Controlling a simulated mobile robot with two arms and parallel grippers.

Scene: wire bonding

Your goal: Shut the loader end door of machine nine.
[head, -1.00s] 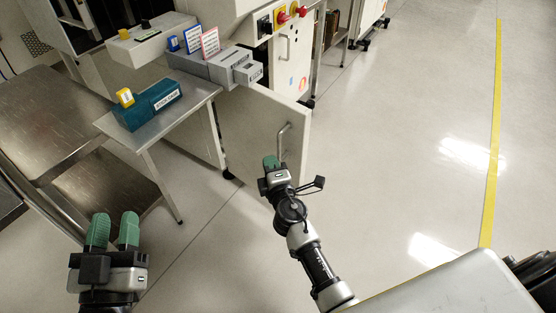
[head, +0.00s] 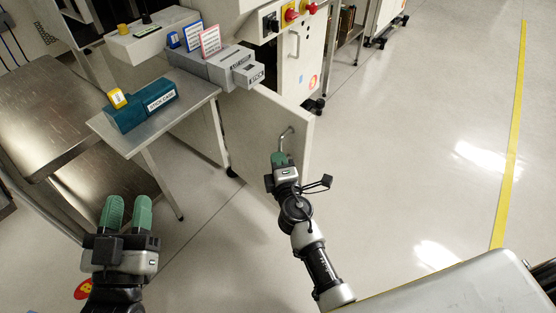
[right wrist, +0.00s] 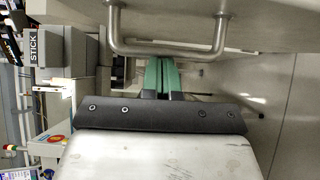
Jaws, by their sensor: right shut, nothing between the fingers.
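The loader end door (head: 262,135) is a pale panel standing open, swung out from the machine beside the small steel table. Its bent metal handle (head: 286,133) is near the free edge. In the right wrist view the handle (right wrist: 165,48) crosses the upper middle. My right gripper (head: 279,158) is shut and empty, with its green fingertips right by the handle. In the right wrist view its fingertips (right wrist: 158,62) are just under the bar; I cannot tell whether they touch it. My left gripper (head: 128,205) is open and empty, low at the left, away from the door.
A small steel table (head: 190,100) carries a teal labelled case (head: 140,107) with a yellow item. A grey box (head: 220,65) juts out above the door. The floor right of the door is clear up to a yellow line (head: 510,130).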

